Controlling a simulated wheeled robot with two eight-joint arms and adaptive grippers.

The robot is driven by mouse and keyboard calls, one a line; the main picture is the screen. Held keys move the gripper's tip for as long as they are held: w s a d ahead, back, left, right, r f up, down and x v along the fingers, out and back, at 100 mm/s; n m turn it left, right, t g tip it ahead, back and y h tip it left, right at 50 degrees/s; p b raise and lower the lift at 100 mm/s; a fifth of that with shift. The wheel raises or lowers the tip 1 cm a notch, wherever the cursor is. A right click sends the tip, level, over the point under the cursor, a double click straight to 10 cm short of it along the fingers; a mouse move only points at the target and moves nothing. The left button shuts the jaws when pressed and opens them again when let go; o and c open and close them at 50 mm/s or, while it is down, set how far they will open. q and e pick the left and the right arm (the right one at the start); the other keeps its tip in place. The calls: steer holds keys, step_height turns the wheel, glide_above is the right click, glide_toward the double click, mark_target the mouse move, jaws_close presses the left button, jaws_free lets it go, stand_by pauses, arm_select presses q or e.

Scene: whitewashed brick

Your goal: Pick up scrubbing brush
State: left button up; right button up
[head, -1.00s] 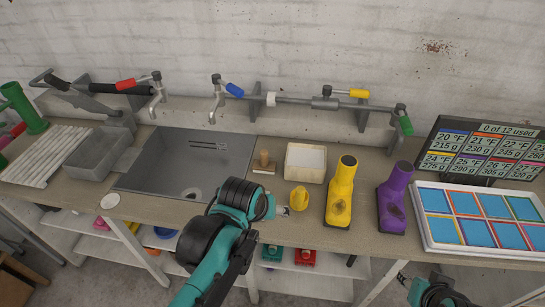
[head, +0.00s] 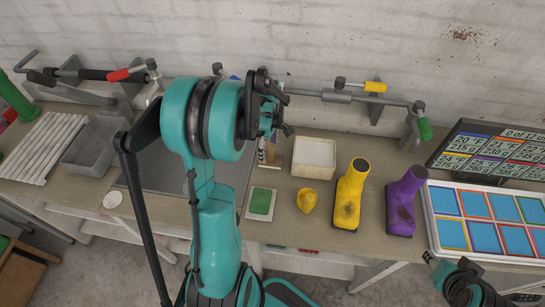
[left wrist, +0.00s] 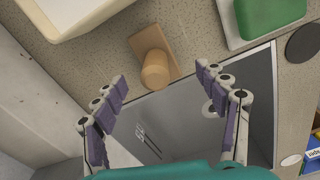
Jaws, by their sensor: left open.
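The scrubbing brush (left wrist: 154,68) shows in the left wrist view as a flat wooden block with a round wooden handle, on the speckled counter beside the sink edge. In the head view it is mostly hidden behind my left gripper (head: 274,122), which is over the counter at the sink's right side. In the left wrist view my left gripper (left wrist: 161,74) is open and empty, with the brush handle showing between its fingertips. I see no contact. My right gripper (head: 455,278) is at the lower right in the head view; its jaws are unclear.
A white box (head: 314,155) stands just right of the brush. Taps line the wall.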

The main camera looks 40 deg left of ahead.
mark_target(270, 156)
arm_select(q)
steer(key=f, duration=0.1)
steer(key=f+b, duration=0.1)
steer(key=f, duration=0.3)
steer(key=shift+w+d+f, duration=0.15)
steer(key=shift+w+f, duration=0.05)
steer(key=shift+w, duration=0.1)
steer(key=c, duration=1.5)
step_height(270, 156, up, 10)
steer(key=shift+r+p, duration=0.1)
steer(key=shift+p, duration=1)
steer(key=shift+c, duration=0.3)
steer(key=o, duration=0.4)
steer(key=shift+c, duration=0.7)
